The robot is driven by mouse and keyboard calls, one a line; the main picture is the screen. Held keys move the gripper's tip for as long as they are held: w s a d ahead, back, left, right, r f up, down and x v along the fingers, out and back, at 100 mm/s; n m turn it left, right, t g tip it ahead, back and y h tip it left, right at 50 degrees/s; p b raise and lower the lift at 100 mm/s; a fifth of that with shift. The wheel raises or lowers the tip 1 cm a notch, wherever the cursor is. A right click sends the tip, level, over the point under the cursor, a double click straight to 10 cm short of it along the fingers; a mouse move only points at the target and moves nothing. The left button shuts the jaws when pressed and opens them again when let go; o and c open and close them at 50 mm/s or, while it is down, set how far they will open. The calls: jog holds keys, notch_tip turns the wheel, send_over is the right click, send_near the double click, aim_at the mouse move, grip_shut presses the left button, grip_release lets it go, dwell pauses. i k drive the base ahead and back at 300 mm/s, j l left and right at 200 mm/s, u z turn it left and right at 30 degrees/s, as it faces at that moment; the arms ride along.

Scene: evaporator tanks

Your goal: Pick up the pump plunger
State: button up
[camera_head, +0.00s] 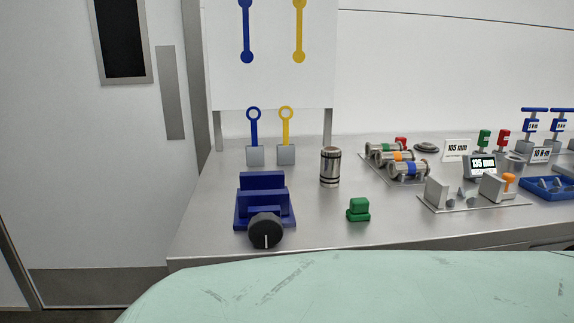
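A shiny metal cylinder (330,168) with dark bands stands upright near the middle of the steel bench (310,215). It looks like the pump plunger, though no label shows on it. Nothing touches it, and there is bare bench on both sides of it. My gripper is not in view.
A blue stepped block (262,201) with a black knob (266,231) sits front left of the cylinder. A small green block (358,210) is to its front right. Blue (254,130) and yellow (286,125) ring-topped tools stand behind. Banded metal cylinders (408,169) lie at right.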

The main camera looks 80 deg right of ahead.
aim_at(331, 159)
jog(key=k+j+z, duration=0.15)
jog(key=z, duration=2.5)
